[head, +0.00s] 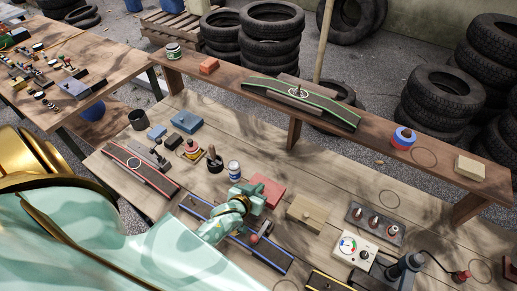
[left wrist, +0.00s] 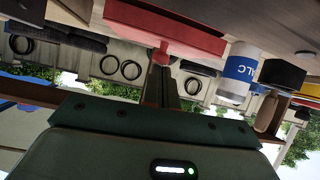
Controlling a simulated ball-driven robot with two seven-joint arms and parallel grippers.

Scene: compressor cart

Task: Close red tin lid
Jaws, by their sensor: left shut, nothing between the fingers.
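The red tin (head: 268,188) sits on the low bench, just beyond my left gripper (head: 258,197). It also shows in the left wrist view (left wrist: 170,24), where the picture is turned over and the tin is at the top. A small red piece (left wrist: 164,56) juts from it towards my fingers. My left gripper is shut and empty, its dark fingertips (left wrist: 161,72) close to that piece. I cannot tell whether they touch, nor how far the lid is open. My right gripper is not in view.
A white and blue can (head: 234,170) stands left of the tin, and a tan box (head: 306,212) to its right. A blue-edged track (head: 278,257) lies nearer me. A raised plank shelf (head: 222,85) runs behind. Bare bench shows around (head: 330,178).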

